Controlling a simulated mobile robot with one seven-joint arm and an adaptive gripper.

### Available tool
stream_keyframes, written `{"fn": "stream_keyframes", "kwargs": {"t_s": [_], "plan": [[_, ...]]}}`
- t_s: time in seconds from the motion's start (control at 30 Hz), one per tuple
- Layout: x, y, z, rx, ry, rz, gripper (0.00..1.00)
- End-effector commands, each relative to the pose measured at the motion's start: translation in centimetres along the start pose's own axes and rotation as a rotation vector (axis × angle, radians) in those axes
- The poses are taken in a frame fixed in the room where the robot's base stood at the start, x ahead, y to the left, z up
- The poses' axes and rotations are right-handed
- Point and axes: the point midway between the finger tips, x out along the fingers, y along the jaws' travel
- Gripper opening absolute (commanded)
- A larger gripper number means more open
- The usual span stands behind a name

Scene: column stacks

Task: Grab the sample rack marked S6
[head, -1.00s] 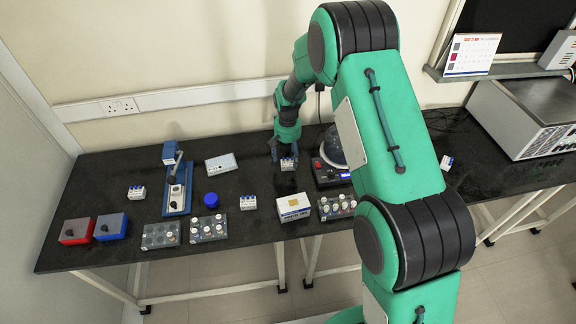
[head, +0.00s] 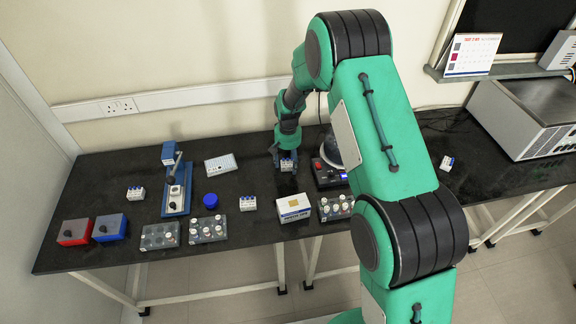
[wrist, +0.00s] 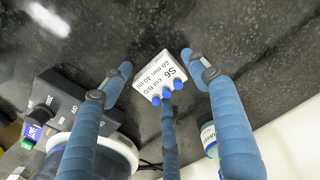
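The sample rack marked S6 (wrist: 157,76) is a small white block with printed text and blue caps, standing on the black bench. In the head view the small rack (head: 288,165) is under my gripper (head: 284,153), left of the black device with red buttons. In the wrist view my gripper (wrist: 157,80) has its blue fingers spread around the rack. A dark gap shows between the left finger and the rack. The right finger is close to the rack's right side; whether it touches I cannot tell. The middle finger overlaps the blue caps.
The black device (head: 328,172) with a clear dome stands close on the right. A white box (head: 293,207) and tube trays (head: 208,229) are nearer the front edge. Similar small racks (head: 136,193) stand elsewhere. Bench left of my gripper is clear up to a white keypad (head: 220,164).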

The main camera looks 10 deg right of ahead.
Motion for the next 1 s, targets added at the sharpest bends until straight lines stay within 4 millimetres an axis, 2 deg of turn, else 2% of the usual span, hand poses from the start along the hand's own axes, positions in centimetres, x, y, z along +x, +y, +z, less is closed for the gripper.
{"fn": "stream_keyframes", "kwargs": {"t_s": [0.03,0.2,0.67,0.87,1.0], "plan": [[0.0,0.0,0.0,0.0,0.0,0.0,0.45],[0.0,0.0,0.0,0.0,0.0,0.0,0.12],[-0.4,0.0,0.0,0.0,0.0,0.0,0.12],[-2.3,0.0,-0.1,0.0,0.002,0.0,0.12],[-4.4,0.0,-0.1,0.0,0.002,0.0,0.12]]}}
